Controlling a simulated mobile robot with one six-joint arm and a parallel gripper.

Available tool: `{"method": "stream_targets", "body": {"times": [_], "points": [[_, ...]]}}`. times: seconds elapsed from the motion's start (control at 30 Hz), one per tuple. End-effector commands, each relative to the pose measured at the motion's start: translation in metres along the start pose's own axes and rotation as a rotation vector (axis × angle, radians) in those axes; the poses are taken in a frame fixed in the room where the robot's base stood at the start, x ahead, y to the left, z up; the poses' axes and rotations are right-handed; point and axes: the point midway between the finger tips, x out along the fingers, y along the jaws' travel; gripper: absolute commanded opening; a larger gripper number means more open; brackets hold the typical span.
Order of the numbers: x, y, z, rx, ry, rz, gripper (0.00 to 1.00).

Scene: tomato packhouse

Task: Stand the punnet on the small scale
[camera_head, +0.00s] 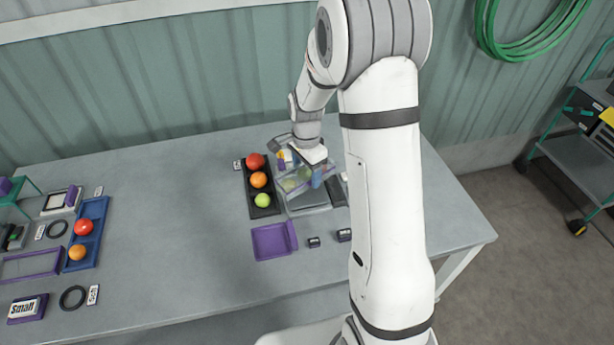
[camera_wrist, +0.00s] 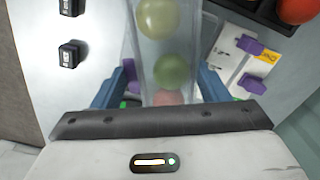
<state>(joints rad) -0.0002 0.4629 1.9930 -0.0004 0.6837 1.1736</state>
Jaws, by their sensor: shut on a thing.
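The clear punnet (camera_head: 290,186) holds several tomatoes, green and reddish ones showing through its walls. My gripper (camera_head: 304,172) is shut on it; in the wrist view its blue fingers (camera_wrist: 168,72) sit on either side of the punnet (camera_wrist: 178,22). In the head view the punnet is over a grey, flat-topped device (camera_head: 311,208), which looks like a scale and is partly hidden. I cannot tell whether the punnet's base touches it. A purple plate with a "Small" label (camera_head: 28,308) lies at the far left of the table.
A black tray (camera_head: 265,212) with red, orange and green tomatoes stands close left of the punnet. A purple tray (camera_head: 268,243) and small black blocks (camera_head: 314,242) lie in front. A blue tray (camera_head: 92,212) is at left. The table's middle-left is clear.

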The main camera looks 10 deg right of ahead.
Motion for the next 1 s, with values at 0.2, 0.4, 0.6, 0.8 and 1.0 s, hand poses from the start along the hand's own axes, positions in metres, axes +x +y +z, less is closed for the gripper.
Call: {"method": "stream_targets", "body": {"times": [0.2,0.4,0.6,0.8,1.0], "points": [[0.029,0.001,-0.001,0.002,-0.002,0.004,0.25],[0.032,0.001,-0.002,0.003,0.000,0.001,0.25],[0.035,0.001,-0.002,0.004,-0.001,0.001,0.70],[0.034,0.001,-0.002,0.004,-0.001,0.001,0.87],[0.034,0.002,-0.002,0.004,-0.001,0.001,0.90]]}}
